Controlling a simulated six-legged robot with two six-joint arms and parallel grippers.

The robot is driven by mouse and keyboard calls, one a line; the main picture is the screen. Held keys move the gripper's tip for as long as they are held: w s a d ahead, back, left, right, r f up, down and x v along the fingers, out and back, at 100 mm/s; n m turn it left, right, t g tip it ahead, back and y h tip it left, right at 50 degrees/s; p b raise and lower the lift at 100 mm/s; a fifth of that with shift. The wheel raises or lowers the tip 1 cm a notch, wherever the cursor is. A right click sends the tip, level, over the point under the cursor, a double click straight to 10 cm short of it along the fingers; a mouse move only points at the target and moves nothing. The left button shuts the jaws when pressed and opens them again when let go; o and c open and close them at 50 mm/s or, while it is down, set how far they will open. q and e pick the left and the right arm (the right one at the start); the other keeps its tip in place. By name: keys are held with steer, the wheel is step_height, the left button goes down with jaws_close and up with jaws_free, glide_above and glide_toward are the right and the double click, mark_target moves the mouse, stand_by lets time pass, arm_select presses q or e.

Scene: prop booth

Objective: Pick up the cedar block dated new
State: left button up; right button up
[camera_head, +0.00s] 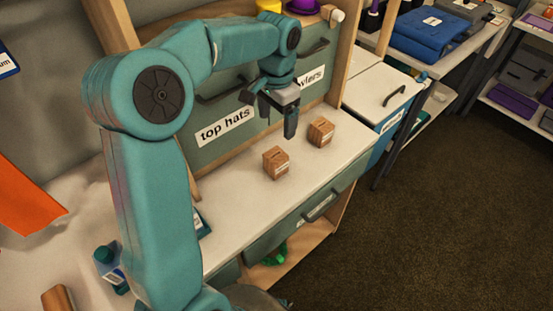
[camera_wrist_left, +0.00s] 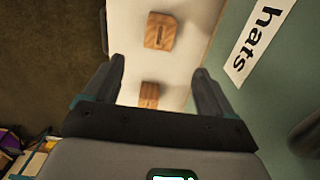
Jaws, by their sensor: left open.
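Two small wooden blocks stand apart on the white counter in the head view: a nearer block (camera_head: 276,163) and a farther block (camera_head: 321,132). Each has a pale label and a dark slot on top; the label writing is too small to read, so I cannot tell which is dated new. My left gripper (camera_head: 271,110) is open and empty above the counter, behind and above the blocks. In the left wrist view one block (camera_wrist_left: 160,31) lies beyond the fingertips and the other block (camera_wrist_left: 149,97) shows between the fingers, partly hidden by the gripper body. My right gripper is out of view.
Green drawers labelled "top hats" (camera_head: 226,124) and, partly hidden, "...wlers" (camera_head: 311,77) rise behind the white counter (camera_head: 240,205). Counter around the blocks is clear.

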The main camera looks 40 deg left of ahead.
arm_select(q)
glide_above(276, 155)
step_height(276, 155, down, 8)
steer(key=shift+w+r, duration=0.1)
steer(key=shift+f, duration=0.25)
step_height(276, 155, down, 5)
steer(key=shift+a+r, duration=0.1)
steer(key=shift+s, duration=0.2)
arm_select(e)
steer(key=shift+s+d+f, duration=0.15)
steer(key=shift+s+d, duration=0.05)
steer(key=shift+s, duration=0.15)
arm_select(q)
steer(key=shift+w, duration=0.1)
steer(key=c, duration=1.1)
